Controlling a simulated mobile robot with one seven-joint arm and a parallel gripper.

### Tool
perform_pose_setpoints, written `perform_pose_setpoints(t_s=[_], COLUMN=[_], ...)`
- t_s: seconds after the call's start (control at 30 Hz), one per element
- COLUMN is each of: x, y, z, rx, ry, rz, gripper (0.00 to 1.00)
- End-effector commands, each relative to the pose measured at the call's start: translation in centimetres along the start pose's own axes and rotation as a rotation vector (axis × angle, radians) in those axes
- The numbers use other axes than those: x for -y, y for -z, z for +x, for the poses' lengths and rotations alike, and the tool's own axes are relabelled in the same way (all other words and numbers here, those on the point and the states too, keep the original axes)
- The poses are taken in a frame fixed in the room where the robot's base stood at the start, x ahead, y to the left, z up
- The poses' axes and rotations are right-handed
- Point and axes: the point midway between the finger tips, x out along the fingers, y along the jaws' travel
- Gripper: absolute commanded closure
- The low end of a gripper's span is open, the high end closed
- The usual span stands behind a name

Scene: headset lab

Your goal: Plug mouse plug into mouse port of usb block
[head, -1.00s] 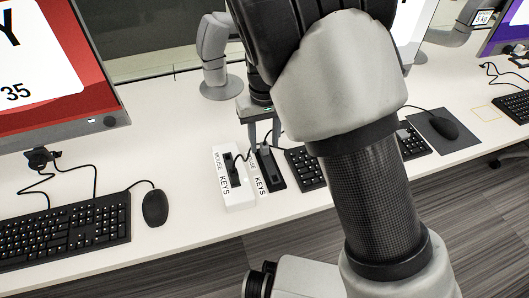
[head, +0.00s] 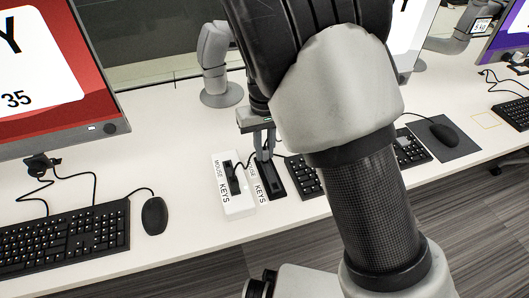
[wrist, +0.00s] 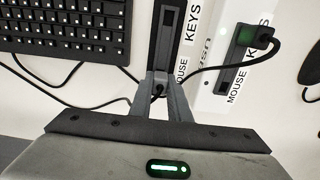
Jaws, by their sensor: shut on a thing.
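My gripper (head: 264,156) points down at the far end of the right-hand usb block (head: 274,182), a dark strip beside a white "MOUSE / KEYS" label. Its fingers are close together, shut on the mouse plug, which they mostly hide. In the wrist view the gripper (wrist: 158,92) is at the "MOUSE" end of that block (wrist: 172,40). The white usb block (head: 238,205) stands just left, also labelled "MOUSE" and "KEYS". A dark plug with a green patch (wrist: 244,37) sits at its "KEYS" end. Its "MOUSE" end has an uncovered dark slot (wrist: 224,84).
A black keyboard (head: 62,235) and mouse (head: 155,215) lie at left below a red monitor (head: 60,60). Another keyboard (wrist: 70,30) borders the right-hand block. A black cable (wrist: 274,52) loops between the blocks.

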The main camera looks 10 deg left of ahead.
Motion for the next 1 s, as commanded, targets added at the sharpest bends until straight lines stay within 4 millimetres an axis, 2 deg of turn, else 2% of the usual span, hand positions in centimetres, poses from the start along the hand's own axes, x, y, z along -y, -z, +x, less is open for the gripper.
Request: perform_pose_setpoints(t_s=[0.03, 0.2, 0.4, 0.8, 1.0], x=[0.0, -0.1, 0.0, 0.0, 0.0], y=[0.1, 0.1, 0.1, 0.0, 0.0], z=[-1.4, -5.0, -8.0, -11.7, -11.8], rx=[-0.003, -0.006, -0.002, -0.001, 0.0], ry=[0.002, 0.001, 0.001, 0.0, -0.001], rz=[0.0, 0.0, 0.001, 0.001, 0.001], gripper=[1.0, 1.0, 1.0, 1.0, 1.0])
